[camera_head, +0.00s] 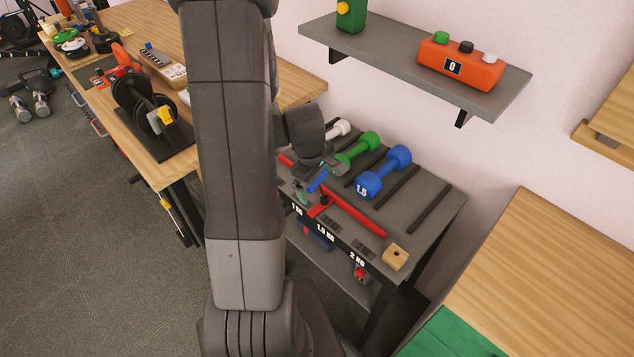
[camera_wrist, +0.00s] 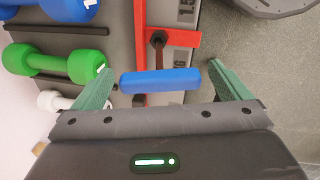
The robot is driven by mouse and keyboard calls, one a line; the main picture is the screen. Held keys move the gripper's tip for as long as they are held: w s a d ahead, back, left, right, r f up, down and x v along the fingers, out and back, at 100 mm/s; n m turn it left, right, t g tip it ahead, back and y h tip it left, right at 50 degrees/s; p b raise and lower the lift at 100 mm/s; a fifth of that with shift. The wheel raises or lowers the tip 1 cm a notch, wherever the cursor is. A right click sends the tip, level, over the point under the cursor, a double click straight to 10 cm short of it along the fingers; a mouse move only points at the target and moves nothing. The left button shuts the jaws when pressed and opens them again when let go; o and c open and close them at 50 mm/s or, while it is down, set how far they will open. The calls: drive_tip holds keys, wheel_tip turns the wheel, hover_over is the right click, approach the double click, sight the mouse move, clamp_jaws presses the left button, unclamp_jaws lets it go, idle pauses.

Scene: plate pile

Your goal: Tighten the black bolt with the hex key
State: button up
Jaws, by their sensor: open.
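The hex key's blue handle (camera_wrist: 160,80) lies crosswise between the two green fingertips of my gripper (camera_wrist: 161,75), one finger near each end. My gripper is open; whether a finger touches the handle I cannot tell. The handle also shows in the head view (camera_head: 318,180), below my gripper (camera_head: 311,181). A dark shaft (camera_wrist: 159,57) runs from the handle towards the black bolt (camera_wrist: 158,38) on a red bracket (camera_wrist: 187,39). How far the key sits in the bolt is unclear. In the head view, the bolt area is small and partly covered by my arm.
The red bar (camera_head: 355,215) runs along the rack's front edge. Green (camera_head: 357,148), blue (camera_head: 384,172) and white (camera_head: 338,129) dumbbells lie behind it on the rack. A wooden block (camera_head: 396,257) sits at the rack's right corner. A grey shelf (camera_head: 400,55) hangs above.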

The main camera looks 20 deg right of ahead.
drive_tip(key=shift+f, duration=0.65)
drive_tip(key=shift+c, duration=0.5)
drive_tip(key=c, duration=1)
drive_tip(key=shift+w+d, duration=0.1)
